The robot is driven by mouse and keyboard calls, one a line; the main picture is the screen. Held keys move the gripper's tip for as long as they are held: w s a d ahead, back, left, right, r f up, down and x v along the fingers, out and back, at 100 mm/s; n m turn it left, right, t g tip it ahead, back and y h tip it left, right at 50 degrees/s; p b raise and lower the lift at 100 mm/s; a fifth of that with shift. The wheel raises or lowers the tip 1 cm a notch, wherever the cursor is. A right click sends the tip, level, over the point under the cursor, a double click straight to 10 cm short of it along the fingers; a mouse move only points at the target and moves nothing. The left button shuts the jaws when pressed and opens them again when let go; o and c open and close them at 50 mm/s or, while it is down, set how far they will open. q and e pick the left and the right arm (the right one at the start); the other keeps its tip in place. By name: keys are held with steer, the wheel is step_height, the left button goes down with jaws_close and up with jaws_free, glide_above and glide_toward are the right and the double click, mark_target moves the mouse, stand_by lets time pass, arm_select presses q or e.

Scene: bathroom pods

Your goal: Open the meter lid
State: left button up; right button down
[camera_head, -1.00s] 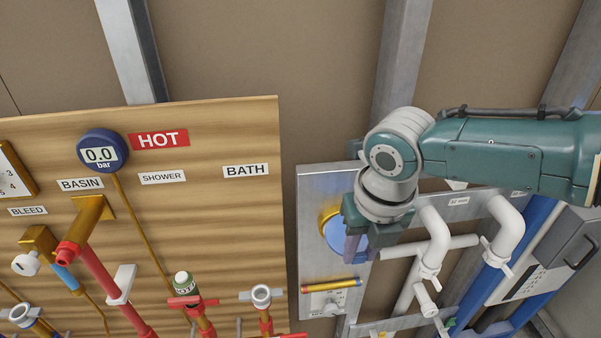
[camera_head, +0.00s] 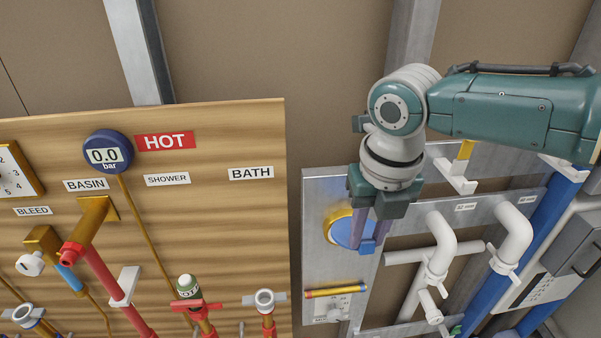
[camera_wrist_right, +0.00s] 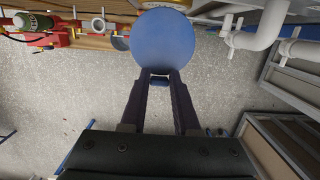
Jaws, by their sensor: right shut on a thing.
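The meter lid is a round blue disc (camera_head: 347,231) on a brass-yellow meter (camera_head: 332,216), fixed to the grey metal panel right of the wooden board. My right gripper (camera_head: 372,245) points down at the right edge of the lid. In the right wrist view, the lid (camera_wrist_right: 164,42) faces the camera above the fingers. There the right gripper's fingertips (camera_wrist_right: 158,76) are shut on a small tab at the lid's near edge. The meter's face is hidden behind the lid. My left gripper is in neither view.
A red-and-yellow rod (camera_head: 335,292) lies below the meter. The wooden board (camera_head: 235,210) with red pipes and valves is at left.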

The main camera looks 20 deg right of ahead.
steer(key=shift+w+d+r, duration=0.15)
steer(key=shift+w+r, duration=0.1)
steer(key=shift+w, duration=0.15)
steer(key=c, duration=1)
jaws_free()
steer(key=shift+w, duration=0.1)
steer(key=o, duration=0.4)
steer(key=shift+c, duration=0.2)
steer(key=shift+s+f, duration=0.1)
steer(key=shift+s, duration=0.1)
step_height(320, 180, up, 10)
steer(key=s+b, duration=0.1)
steer(key=b, duration=0.1)
steer(key=shift+s+a, duration=0.15)
steer(key=shift+a, duration=0.05)
